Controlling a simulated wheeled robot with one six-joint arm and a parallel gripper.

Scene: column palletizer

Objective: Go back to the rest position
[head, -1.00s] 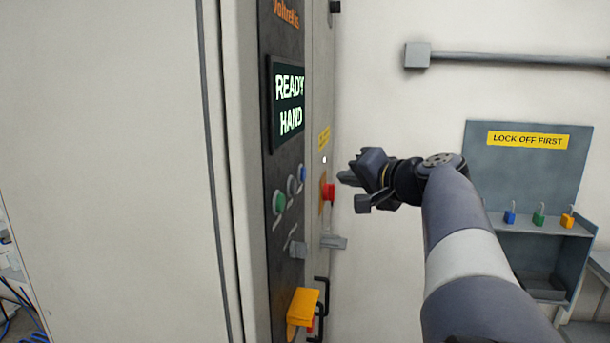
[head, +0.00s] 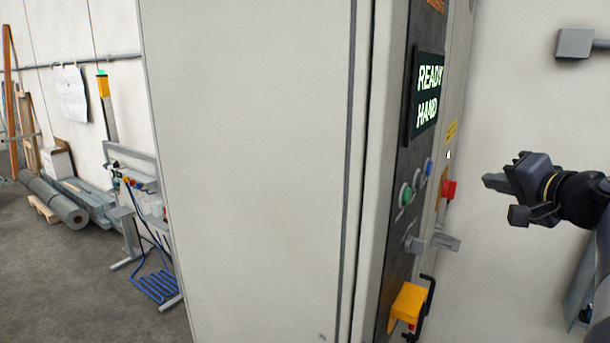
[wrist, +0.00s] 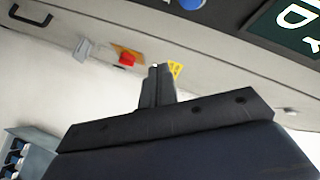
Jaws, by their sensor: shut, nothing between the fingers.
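My gripper (head: 500,183) is at the right of the head view, in front of the wall and to the right of the control cabinet (head: 250,170). Its fingers are together and empty, and they point left toward the cabinet's panel side. In the wrist view the closed fingers (wrist: 156,85) stand at the centre. The red button (head: 448,189) is just left of the gripper in the head view. It also shows in the wrist view (wrist: 127,59), beyond the fingers and apart from them.
The panel carries a screen (head: 428,92) reading READY HAND, a green button (head: 405,195) and a yellow guard (head: 407,303). A grey conduit box (head: 574,43) is on the wall. A workbench (head: 143,170) and rolled mat (head: 55,198) stand at the far left, with open floor before them.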

